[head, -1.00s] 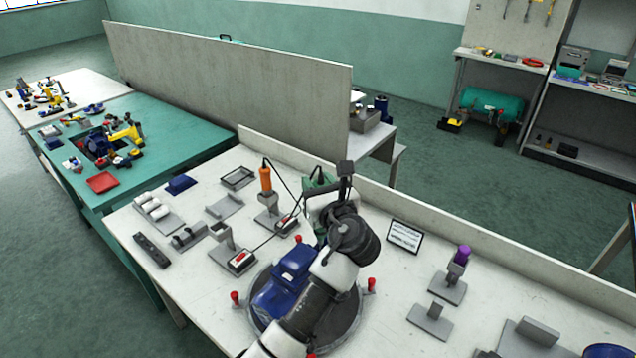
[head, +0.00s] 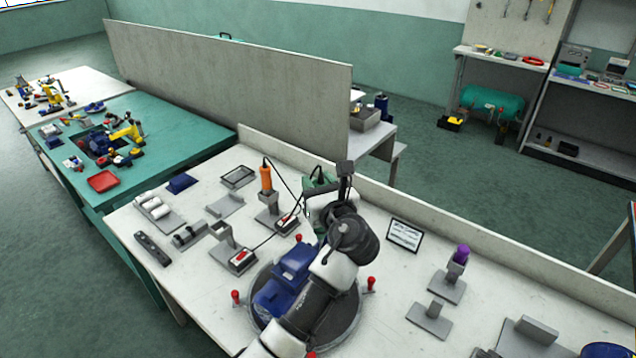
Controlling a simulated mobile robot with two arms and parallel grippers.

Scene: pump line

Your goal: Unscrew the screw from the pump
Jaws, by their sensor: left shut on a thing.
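The blue pump (head: 285,275) sits on a round dark turntable (head: 262,335) with red knobs around its rim, and my left arm partly covers it. My left gripper (head: 319,190) is above and behind the pump, shut on a green tool (head: 316,178) that looks like a powered screwdriver with a black cable. My wrist hides most of the tool, and its tip cannot be seen. The screw cannot be made out. An orange screwdriver (head: 265,178) stands upright in a grey holder left of the gripper. My right gripper is not in view.
Grey fixtures (head: 223,236) and control boxes with cables stand left of the turntable. A framed sign (head: 404,235) and a purple-topped part on a grey stand (head: 452,281) are to the right. A low wall runs along the table's back edge.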

